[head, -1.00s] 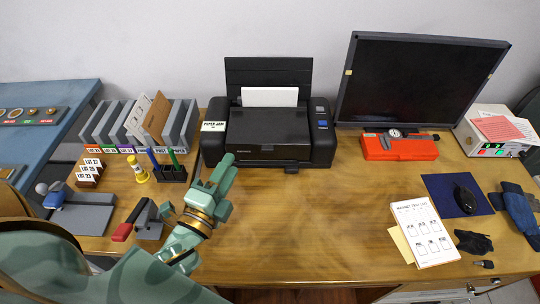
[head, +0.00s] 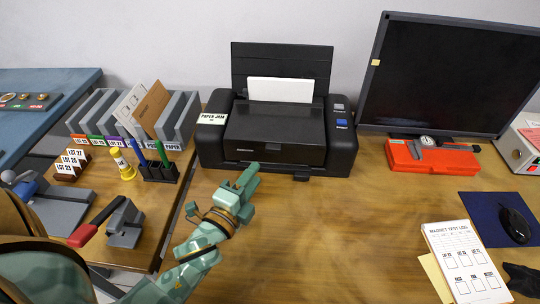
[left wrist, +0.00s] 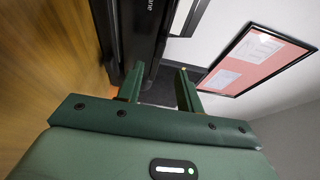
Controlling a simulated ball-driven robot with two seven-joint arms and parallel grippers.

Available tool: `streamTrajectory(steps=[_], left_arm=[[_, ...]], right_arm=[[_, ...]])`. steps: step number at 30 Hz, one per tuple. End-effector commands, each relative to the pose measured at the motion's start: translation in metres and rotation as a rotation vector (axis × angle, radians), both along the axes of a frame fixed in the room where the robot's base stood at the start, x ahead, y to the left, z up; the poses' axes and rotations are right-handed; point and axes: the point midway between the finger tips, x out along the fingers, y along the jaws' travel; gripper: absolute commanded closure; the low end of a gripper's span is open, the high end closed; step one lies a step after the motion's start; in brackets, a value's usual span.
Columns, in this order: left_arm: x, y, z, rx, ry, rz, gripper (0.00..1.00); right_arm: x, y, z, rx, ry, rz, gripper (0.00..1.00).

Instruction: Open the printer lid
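The black printer (head: 340,150) stands at the back of the desk. Its dark lid (head: 272,122) lies flat and looks closed, below a raised rear paper support holding white paper (head: 280,90). A "PAPER JAM" label (head: 213,118) is on its left top. My left gripper (head: 248,174) is just in front of the printer's front face, left of centre, apparently not touching it. In the left wrist view the two fingers (left wrist: 158,88) are apart with nothing between them, and the printer's black side (left wrist: 140,30) is close by. My right gripper is not in view.
File holders (head: 150,115), a pen holder (head: 160,170) and a red-handled tool (head: 84,235) are to the left. A monitor (head: 450,70) and red case (head: 433,157) stand right of the printer. A framed board (left wrist: 255,60) hangs on the wall.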

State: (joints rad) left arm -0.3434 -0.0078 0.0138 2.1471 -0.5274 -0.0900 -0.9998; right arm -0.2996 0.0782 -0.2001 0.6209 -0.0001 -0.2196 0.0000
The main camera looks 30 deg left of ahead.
Motion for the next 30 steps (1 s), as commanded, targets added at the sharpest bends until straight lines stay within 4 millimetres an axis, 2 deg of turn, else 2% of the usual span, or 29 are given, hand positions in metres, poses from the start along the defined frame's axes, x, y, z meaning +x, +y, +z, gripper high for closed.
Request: streamTrajectory(steps=[3, 9, 15, 23, 24, 27, 28, 30], left_arm=[[0.032, 0.002, -0.002, 0.001, -0.002, -0.001, 0.64], [0.069, 0.004, -0.002, 0.001, 0.0, -0.001, 0.64], [0.085, 0.005, -0.001, 0.0, 0.001, 0.0, 0.64], [0.087, 0.005, 0.0, 0.0, 0.001, 0.0, 0.64], [0.086, 0.005, 0.0, 0.0, 0.001, 0.0, 0.69], [0.086, 0.005, -0.001, 0.0, 0.001, 0.0, 0.97], [0.086, 0.005, -0.001, 0.0, 0.001, 0.0, 1.0], [0.086, 0.005, -0.001, 0.0, 0.002, 0.0, 1.0]], right_arm=[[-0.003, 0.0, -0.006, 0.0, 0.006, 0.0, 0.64], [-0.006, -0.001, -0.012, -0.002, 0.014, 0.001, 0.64], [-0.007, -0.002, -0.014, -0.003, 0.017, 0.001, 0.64], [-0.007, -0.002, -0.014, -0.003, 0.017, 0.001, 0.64], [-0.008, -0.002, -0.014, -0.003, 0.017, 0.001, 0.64], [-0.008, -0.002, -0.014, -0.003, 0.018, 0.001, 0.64], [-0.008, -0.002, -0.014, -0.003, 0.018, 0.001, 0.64], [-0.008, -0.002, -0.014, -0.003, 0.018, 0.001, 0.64]])
